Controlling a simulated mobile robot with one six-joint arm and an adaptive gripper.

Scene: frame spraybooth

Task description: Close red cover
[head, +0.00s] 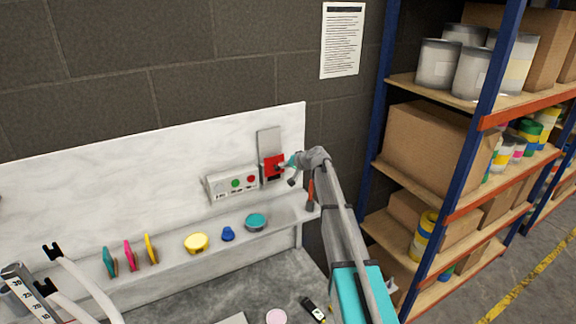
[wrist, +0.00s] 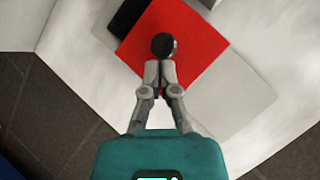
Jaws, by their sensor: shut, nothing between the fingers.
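The red cover (head: 269,163) is on a grey wall plate (head: 268,140) fixed to the white back panel. In the wrist view the red cover (wrist: 198,45) fills the upper middle as a tilted square with a round dark knob (wrist: 164,46) on it. My gripper (head: 286,163) is at the cover's right side in the head view. In the wrist view my gripper (wrist: 160,68) has its fingertips together just below the knob, with nothing between them. I cannot tell whether the tips touch the knob or the cover. The arm's end hides part of the cover's right edge.
A control box (head: 232,183) with green and red buttons sits left of the cover. The shelf below holds a teal tin (head: 256,221), a blue item (head: 228,234) and a yellow tin (head: 196,243). A loaded rack (head: 440,150) stands at right.

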